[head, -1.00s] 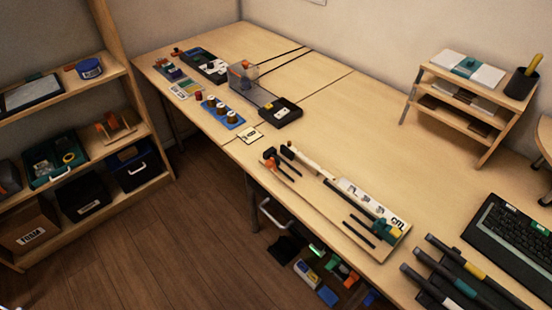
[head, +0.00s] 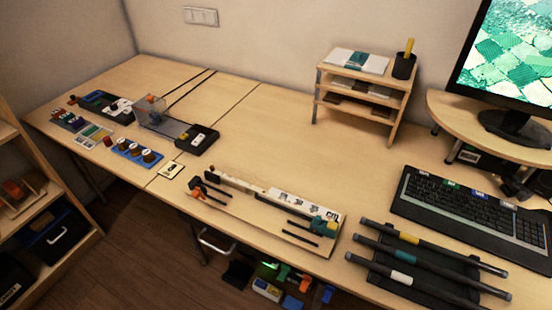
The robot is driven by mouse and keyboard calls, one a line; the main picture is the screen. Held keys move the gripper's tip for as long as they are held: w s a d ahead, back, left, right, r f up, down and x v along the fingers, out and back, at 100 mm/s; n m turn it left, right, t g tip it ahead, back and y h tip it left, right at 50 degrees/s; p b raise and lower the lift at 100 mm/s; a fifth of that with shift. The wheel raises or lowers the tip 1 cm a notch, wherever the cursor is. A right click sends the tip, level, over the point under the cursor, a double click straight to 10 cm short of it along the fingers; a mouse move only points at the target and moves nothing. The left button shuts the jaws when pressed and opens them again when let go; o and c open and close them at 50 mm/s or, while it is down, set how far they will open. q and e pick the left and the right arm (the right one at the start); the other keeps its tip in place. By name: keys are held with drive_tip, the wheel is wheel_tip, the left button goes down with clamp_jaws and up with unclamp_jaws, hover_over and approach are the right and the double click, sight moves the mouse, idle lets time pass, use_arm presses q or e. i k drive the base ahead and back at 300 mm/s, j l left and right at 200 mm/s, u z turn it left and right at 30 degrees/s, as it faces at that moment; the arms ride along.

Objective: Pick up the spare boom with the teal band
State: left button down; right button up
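The spare boom with the teal band (head: 428,265) is a dark rod lying on a dark mat (head: 369,283) at the front right of the table. It is the middle of three parallel rods. The boom with the yellow band (head: 430,246) lies behind it, and the boom with the white band (head: 412,283) lies in front of it. All three are apart from each other. Neither of my grippers shows in the head view.
A black keyboard (head: 474,214) lies behind the booms, near a monitor (head: 510,58) on a wooden riser. A wooden board (head: 262,215) with a mounted boom assembly lies to their left. A paper shelf (head: 357,82) stands at the back.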

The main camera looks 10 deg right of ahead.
sight(484, 288)
drive_tip(key=z, duration=1.75)
